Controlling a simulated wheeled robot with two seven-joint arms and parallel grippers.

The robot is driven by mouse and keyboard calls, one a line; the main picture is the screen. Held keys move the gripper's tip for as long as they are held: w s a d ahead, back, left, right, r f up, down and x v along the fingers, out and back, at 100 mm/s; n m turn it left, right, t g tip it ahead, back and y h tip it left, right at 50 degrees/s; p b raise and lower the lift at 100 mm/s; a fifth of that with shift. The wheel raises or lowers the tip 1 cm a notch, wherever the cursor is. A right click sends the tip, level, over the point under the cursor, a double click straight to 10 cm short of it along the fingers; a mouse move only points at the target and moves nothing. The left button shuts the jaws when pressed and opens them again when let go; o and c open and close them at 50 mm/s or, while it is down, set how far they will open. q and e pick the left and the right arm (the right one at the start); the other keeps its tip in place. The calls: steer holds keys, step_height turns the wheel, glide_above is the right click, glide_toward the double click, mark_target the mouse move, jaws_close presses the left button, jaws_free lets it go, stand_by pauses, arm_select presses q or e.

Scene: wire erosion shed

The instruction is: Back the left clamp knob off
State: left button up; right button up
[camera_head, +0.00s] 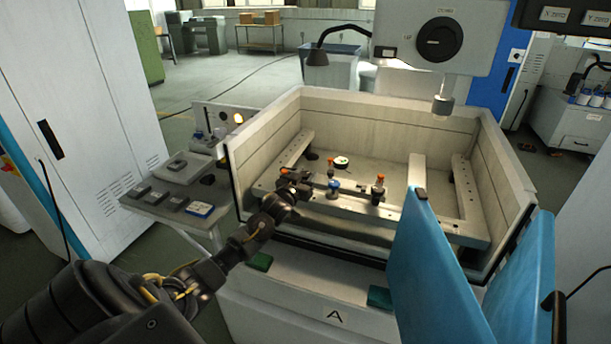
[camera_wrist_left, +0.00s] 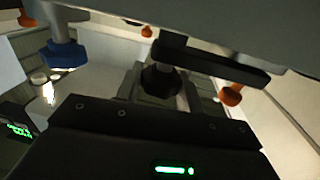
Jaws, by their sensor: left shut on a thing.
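The left clamp (camera_head: 284,171), with an orange part on it, stands near the left end of the cross bar (camera_head: 345,207) in the machine tank. My left gripper (camera_head: 295,186) reaches in from the lower left and is shut at this clamp, on its knob. The gripper hides most of the knob in the head view. My right gripper is not in view.
A blue knob (camera_head: 333,185) stands just right of the gripper and also shows in the left wrist view (camera_wrist_left: 62,55). A right clamp (camera_head: 378,190) with an orange top is farther right. Pale tank walls (camera_head: 262,137) surround the bar. A spindle head (camera_head: 443,100) hangs at the back right.

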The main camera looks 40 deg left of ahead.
arm_select(q)
steer(key=shift+d+n+g+y, duration=0.1)
steer(key=shift+n+g+y, duration=0.4)
steer(key=shift+n+y, duration=0.7)
steer(key=n+y, duration=0.1)
steer(key=g+y, duration=0.1)
steer(key=y, duration=0.1)
steer(key=shift+n+g+y, duration=0.3)
steer(key=shift+n, duration=0.1)
steer(key=n+g+y+b, duration=0.1)
steer(key=n+g+y, duration=0.1)
steer(key=g+y, duration=0.1)
steer(key=shift+f+n, duration=0.1)
steer(key=shift+n, duration=0.3)
steer(key=shift+n+g+y+b, duration=0.3)
steer(key=shift+y, duration=0.2)
steer(key=o, duration=1)
steer(key=shift+c, duration=0.2)
